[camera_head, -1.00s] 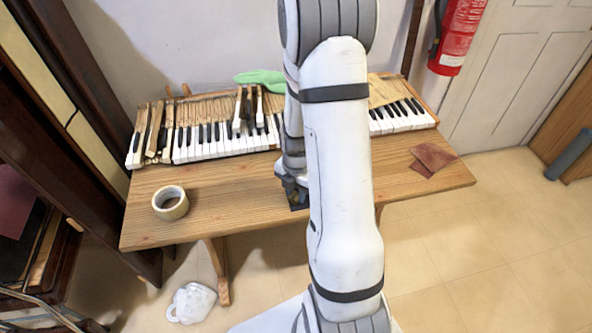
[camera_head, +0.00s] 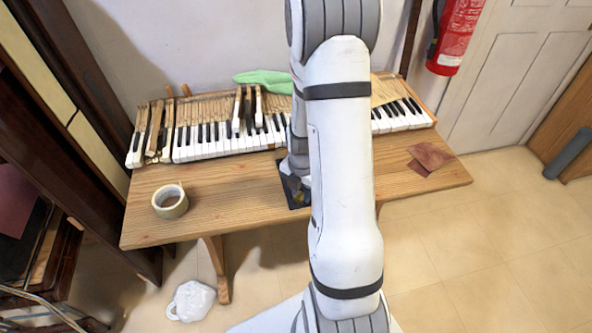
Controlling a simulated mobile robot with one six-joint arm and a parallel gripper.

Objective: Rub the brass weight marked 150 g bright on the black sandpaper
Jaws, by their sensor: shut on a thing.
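The black sandpaper (camera_head: 291,199) lies on the wooden table in front of the keyboard. Its right part is hidden behind my arm. My gripper (camera_head: 302,186) is low over the sandpaper, mostly hidden by my arm links. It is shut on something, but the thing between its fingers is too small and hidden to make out. I cannot see the brass weight or any 150 g mark.
Piano keys (camera_head: 215,140) run along the back of the table (camera_head: 225,200), with a green cloth (camera_head: 264,80) behind them. Reddish-brown sandpaper sheets (camera_head: 430,157) lie at the right.

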